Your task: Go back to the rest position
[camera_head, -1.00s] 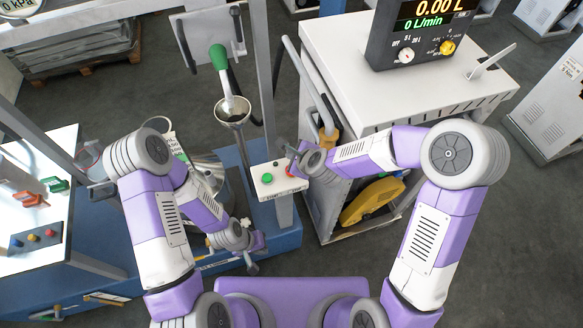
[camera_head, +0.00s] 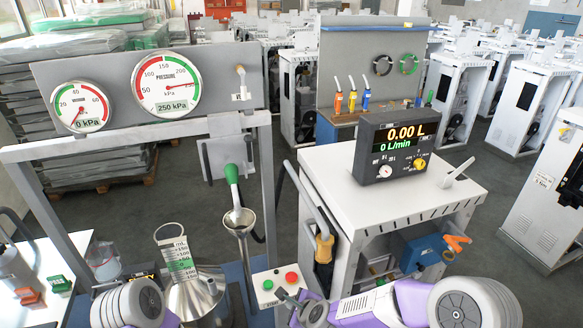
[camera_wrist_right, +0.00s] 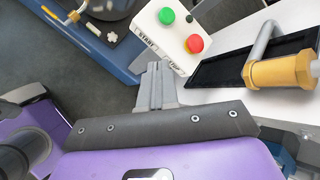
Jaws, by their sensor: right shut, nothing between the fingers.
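My right gripper (camera_wrist_right: 157,72) is shut and empty in the right wrist view. Its fingertips are just below the start/stop box (camera_wrist_right: 172,38), apart from the green button (camera_wrist_right: 166,15) and the red button (camera_wrist_right: 194,43); whether they touch the box's edge I cannot tell. In the head view the right gripper (camera_head: 288,297) is at the bottom, beside the same box. My left arm shows only its grey elbow at the bottom left; the left gripper is below the picture.
A dispenser cabinet (camera_head: 440,195) with a black meter (camera_head: 392,148) stands right of the box. An orange-handled nozzle (camera_head: 325,248) hangs on its left side. A green-handled lever and funnel (camera_head: 238,219) stand left, near a metal can (camera_head: 195,292). Two gauges (camera_head: 167,84) sit on the frame.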

